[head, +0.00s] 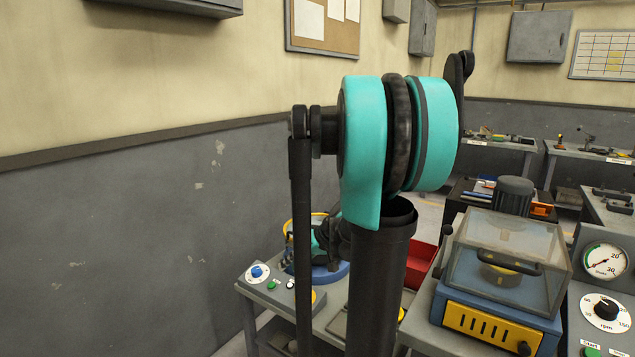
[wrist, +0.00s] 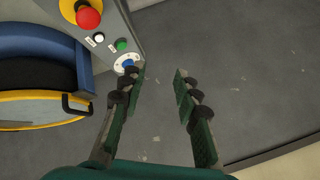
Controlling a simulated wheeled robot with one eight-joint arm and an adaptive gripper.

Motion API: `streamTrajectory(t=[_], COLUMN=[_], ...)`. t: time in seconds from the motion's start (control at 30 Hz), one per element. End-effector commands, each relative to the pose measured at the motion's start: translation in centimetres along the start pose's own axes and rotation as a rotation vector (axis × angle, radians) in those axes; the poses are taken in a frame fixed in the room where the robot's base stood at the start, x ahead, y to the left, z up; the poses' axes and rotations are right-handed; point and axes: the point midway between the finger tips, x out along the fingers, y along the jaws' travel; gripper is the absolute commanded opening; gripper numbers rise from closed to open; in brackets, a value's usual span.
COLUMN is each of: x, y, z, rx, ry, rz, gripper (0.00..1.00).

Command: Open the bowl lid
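The bowl (wrist: 52,38) is blue with a dark inside, at the left of the wrist view. Its blue rim (head: 330,274) also shows low in the head view. The lid has a yellow rim (wrist: 45,96) and a small black handle (wrist: 76,106); it appears tilted up from the bowl, with grey showing through it. Its yellow edge (head: 298,219) shows in the head view, partly hidden by my arm. My gripper (wrist: 162,72) is open and empty, to the right of the handle and apart from it. In the head view my arm hides most of the gripper.
A control panel with a red stop button (wrist: 88,17), a green button (wrist: 121,45) and a blue knob (wrist: 127,64) is beside the bowl. A red bin (head: 420,262) and a clear-covered machine (head: 500,290) stand to the right. A grey wall (head: 120,250) fills the left.

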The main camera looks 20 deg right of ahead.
Motion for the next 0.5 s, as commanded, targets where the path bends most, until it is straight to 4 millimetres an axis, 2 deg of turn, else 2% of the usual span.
streamTrajectory(t=[0.03,0.1,0.17,0.3,0.4,0.5], x=[-0.6,-1.6,-2.7,-6.2,-9.5,-12.7], y=[1.7,3.6,5.5,10.8,15.1,18.9], z=[-2.6,-5.8,-8.5,-14.0,-17.0,-19.0], rx=[-0.009,-0.039,-0.068,-0.149,-0.214,-0.276], ry=[0.051,0.128,0.202,0.394,0.542,0.673], rz=[-0.036,-0.09,-0.129,-0.192,-0.21,-0.208], gripper=[0.32,0.32,0.32,0.32,0.32,0.32])
